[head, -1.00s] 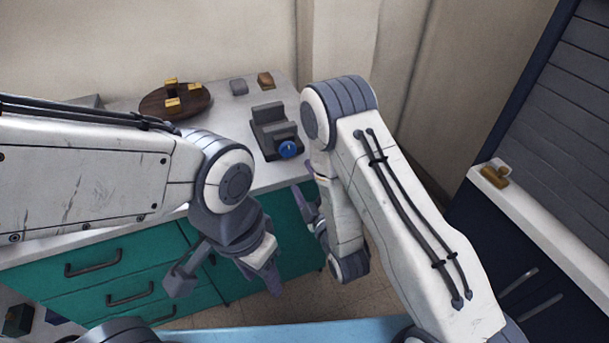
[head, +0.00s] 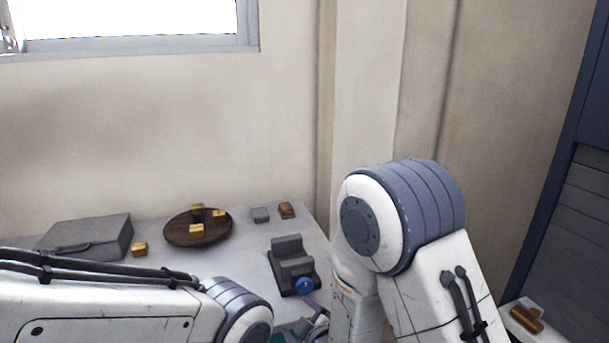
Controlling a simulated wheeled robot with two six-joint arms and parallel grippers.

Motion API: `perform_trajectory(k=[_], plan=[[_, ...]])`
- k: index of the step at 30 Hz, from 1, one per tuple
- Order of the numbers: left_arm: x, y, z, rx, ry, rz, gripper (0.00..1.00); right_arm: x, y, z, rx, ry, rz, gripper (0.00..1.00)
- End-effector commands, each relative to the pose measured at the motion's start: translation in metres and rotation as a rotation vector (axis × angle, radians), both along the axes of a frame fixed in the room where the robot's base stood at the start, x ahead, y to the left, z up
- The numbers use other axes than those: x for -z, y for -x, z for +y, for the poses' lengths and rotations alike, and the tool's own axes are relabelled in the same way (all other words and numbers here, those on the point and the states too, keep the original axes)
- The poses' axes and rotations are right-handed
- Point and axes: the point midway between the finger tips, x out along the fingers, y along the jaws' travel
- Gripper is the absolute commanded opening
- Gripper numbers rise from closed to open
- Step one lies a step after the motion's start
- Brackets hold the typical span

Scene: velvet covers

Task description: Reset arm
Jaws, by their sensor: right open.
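My right arm (head: 405,225) stands raised and bent at the right of the middle, beside the right end of the counter. My right gripper (head: 312,325) is open at the bottom edge, just in front of the counter and below the grey device with the blue knob (head: 304,285). It is largely cut off, and I see nothing held in it. My left arm (head: 110,310) comes in low from the left, across the front of the counter. Its gripper is below the picture.
On the light counter (head: 255,285) are a round dark wooden board (head: 180,235) with several brass pieces, a grey case (head: 88,238), a brass block (head: 140,249), a small grey block (head: 261,214) and a brown block (head: 287,210). Brass pieces (head: 526,319) lie on the right ledge.

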Motion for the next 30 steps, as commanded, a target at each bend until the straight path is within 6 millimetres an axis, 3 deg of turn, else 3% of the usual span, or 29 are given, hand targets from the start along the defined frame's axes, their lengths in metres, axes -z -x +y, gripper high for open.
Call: perform_trajectory(k=[1, 5, 10, 18, 21, 25, 30], plan=[[-0.007, 0.0, 0.0, 0.0, 0.0, 0.0, 0.5, -0.015, 0.008, 0.006, 0.006, -0.019, 0.065, 0.89], [-0.016, 0.0, 0.0, 0.0, 0.0, 0.0, 0.5, -0.033, 0.04, 0.011, 0.046, -0.047, 0.278, 0.89], [-0.027, 0.0, 0.0, 0.0, 0.0, 0.0, 0.5, -0.062, 0.096, 0.007, 0.121, -0.052, 0.545, 0.89], [-0.044, 0.0, 0.0, 0.0, 0.0, 0.0, 0.5, -0.116, 0.205, -0.027, 0.284, 0.014, 0.91, 0.89], [-0.047, 0.0, 0.0, 0.0, 0.0, 0.0, 0.5, -0.13, 0.236, -0.042, 0.337, 0.048, 0.997, 0.89], [-0.049, 0.0, 0.0, 0.0, 0.0, 0.0, 0.5, -0.141, 0.259, -0.055, 0.382, 0.081, 1.061, 0.89], [-0.049, 0.0, 0.0, 0.0, 0.0, 0.0, 0.5, -0.143, 0.268, -0.059, 0.399, 0.094, 1.084, 0.89]])
